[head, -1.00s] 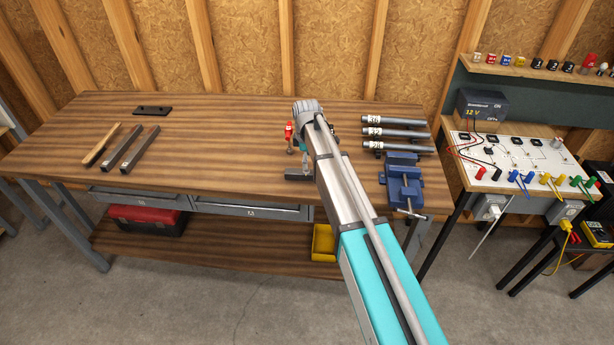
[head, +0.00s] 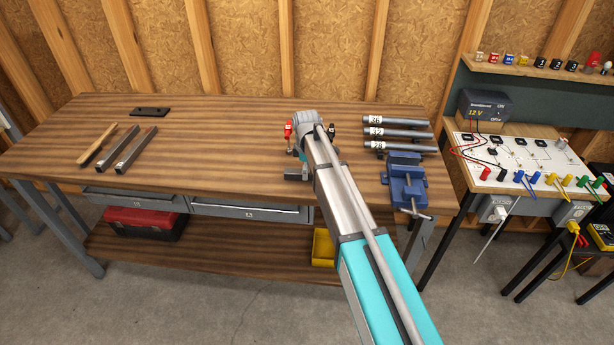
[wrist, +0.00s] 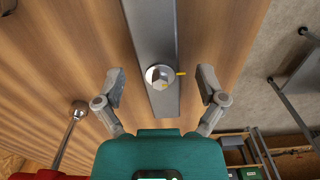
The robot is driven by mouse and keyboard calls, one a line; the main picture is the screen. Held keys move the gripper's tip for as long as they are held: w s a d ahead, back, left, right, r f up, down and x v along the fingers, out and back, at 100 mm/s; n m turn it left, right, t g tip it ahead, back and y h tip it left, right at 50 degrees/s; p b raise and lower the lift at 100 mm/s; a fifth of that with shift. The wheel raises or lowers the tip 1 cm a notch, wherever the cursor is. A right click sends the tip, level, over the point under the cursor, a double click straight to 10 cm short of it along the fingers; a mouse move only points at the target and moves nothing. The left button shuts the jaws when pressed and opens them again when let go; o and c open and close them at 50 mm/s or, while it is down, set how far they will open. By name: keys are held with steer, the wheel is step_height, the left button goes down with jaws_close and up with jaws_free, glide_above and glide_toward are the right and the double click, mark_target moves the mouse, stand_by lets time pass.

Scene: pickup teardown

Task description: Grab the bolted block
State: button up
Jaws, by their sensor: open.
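The bolted block is a grey metal bar (wrist: 153,30) with a round, shiny bolt head (wrist: 159,77) near its end, in the wrist view. My gripper (wrist: 162,86) is open, with one finger on each side of the bar near the bolt head. Gaps show between both fingers and the bar, and I cannot tell their height over it. In the head view, a grey end of what looks like the block (head: 292,174) shows left of my arm, near the bench's front edge. My arm hides the rest and the gripper fingers there.
A red-handled fitting (head: 288,131) stands close by my wrist on the wooden bench (head: 220,150). A blue vise (head: 407,182) and several labelled pipes (head: 400,134) lie to the right. Bars (head: 135,150) and a black plate (head: 150,112) lie left. The bench's middle left is clear.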

stand_by(0.3)
jaws_close()
stand_by(0.3)
steer(key=shift+r, duration=0.25)
step_height(320, 180, up, 3)
steer(key=p, duration=0.3)
steer(key=shift+f, duration=0.1)
steer(key=s+d+r+p, duration=0.3)
steer(key=s+r+p, duration=0.6)
steer(key=s, duration=0.4)
steer(key=shift+s+d+r+p, duration=0.15)
steer(key=shift+s+r+p, duration=0.2)
steer(key=shift+p, duration=0.15)
